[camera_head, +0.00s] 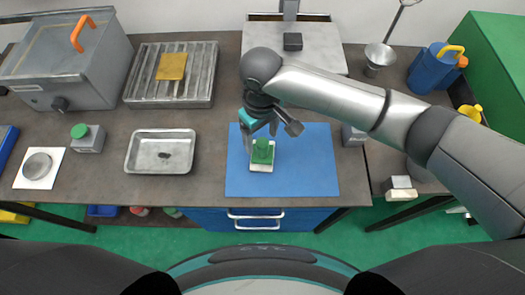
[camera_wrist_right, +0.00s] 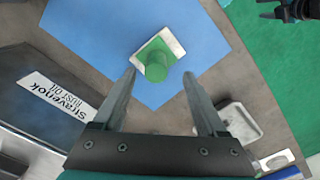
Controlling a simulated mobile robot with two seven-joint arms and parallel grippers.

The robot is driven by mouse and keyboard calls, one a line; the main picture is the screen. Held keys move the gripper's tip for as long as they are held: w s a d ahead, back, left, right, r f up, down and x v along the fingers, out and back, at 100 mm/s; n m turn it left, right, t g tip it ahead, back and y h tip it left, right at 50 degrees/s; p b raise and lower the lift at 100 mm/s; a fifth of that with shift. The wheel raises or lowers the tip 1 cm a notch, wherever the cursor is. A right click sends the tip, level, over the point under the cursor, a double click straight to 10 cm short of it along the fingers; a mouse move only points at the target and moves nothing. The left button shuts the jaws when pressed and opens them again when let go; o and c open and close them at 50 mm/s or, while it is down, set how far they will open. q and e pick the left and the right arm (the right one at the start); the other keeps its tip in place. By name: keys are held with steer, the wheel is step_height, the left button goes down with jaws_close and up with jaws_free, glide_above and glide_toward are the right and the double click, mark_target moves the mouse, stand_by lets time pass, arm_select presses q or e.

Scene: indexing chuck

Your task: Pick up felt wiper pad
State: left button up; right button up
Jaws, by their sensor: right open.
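The felt wiper pad (camera_head: 262,155) has a green knob on a green and pale block. It sits on the blue mat (camera_head: 310,170), below the middle of the work table. It also shows in the right wrist view (camera_wrist_right: 156,70), where the knob lies between the fingertips in the picture. My right gripper (camera_head: 260,136) is open and empty, just above and behind the pad, fingers pointing down. I cannot tell how high it is above the knob. My left gripper (camera_wrist_right: 272,8) shows only at the top right corner of the wrist view, over the green floor, fingers apart.
A metal tray (camera_head: 161,152) lies left of the mat. A slatted rack (camera_head: 195,75) with a yellow block, a grey box (camera_head: 70,60) and a metal plate (camera_head: 312,48) stand behind. A blue can (camera_head: 432,70) is at the right. The mat is clear around the pad.

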mark_target(263, 142)
steer(key=f, duration=0.5)
steer(key=shift+w+d+b, duration=0.1)
steer(key=shift+w+b, duration=0.15)
steer(key=shift+b, duration=0.05)
steer(key=shift+c, duration=0.2)
jaws_close()
